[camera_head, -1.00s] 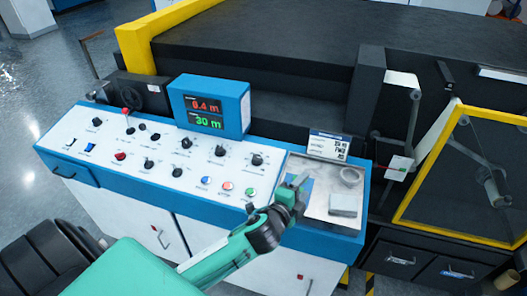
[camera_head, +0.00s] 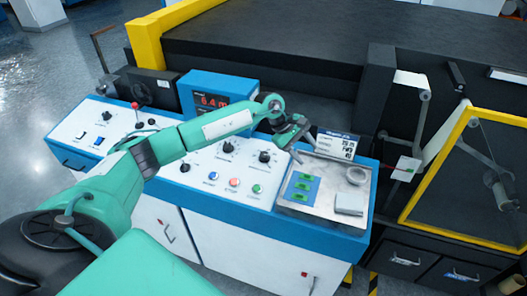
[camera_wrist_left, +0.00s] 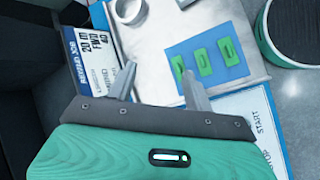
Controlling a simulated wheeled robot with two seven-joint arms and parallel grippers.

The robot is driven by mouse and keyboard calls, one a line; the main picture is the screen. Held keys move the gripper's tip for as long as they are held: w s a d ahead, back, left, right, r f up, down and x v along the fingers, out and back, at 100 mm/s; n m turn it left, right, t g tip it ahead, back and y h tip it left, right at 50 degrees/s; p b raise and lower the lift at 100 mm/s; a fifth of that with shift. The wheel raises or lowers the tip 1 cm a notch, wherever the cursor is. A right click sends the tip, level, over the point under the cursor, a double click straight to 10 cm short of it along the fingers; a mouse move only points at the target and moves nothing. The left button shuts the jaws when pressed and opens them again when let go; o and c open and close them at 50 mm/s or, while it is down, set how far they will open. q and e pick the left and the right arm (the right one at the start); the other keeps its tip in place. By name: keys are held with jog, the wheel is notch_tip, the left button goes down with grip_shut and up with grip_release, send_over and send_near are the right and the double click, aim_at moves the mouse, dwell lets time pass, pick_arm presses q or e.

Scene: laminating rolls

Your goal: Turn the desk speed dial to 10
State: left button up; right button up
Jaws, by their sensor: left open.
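Black dials stand on the white sloped top of the blue control desk (camera_head: 262,200). One dial (camera_head: 264,157) is just left of the tray, another dial (camera_head: 228,147) is left of that, and a third dial (camera_head: 185,167) is nearer the front. Their labels and settings are too small to read, so I cannot tell which is the speed dial. My left gripper (camera_head: 305,151) is open and empty above the desk, right of the nearest dial and near the job card. Its spread fingers (camera_wrist_left: 157,70) show in the left wrist view, with no dial between them. My right gripper is not in view.
A metal tray (camera_head: 330,178) holds a blue pad with green pieces (camera_head: 303,188), a ring (camera_head: 357,175) and a grey block (camera_head: 350,202). A job card (camera_head: 337,146) stands behind it. The display (camera_head: 215,100) is partly hidden by my left arm. Coloured buttons (camera_head: 235,183) line the front.

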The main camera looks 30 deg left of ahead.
aim_at(263, 153)
pick_arm(q)
jog(key=a+r+m+g+y, duration=0.1)
jog(key=a+r+y, duration=0.15)
jog(key=a, duration=0.65)
jog(key=a+r+m+g+y, duration=0.1)
jog(key=a+y, duration=0.3)
jog(key=a, duration=0.4)
jog(key=shift+h, duration=0.25)
jog(key=f+p, duration=0.2)
jog(key=f, duration=0.2)
jog(key=f+p, duration=0.1)
jog(key=f, duration=0.3)
jog(key=w+f+p, duration=0.1)
jog(key=f+p, duration=0.1)
jog(key=f, duration=0.2)
jog(key=shift+d+f+p, duration=0.1)
jog(key=shift+d+p, duration=0.25)
jog(key=shift+f, duration=0.65)
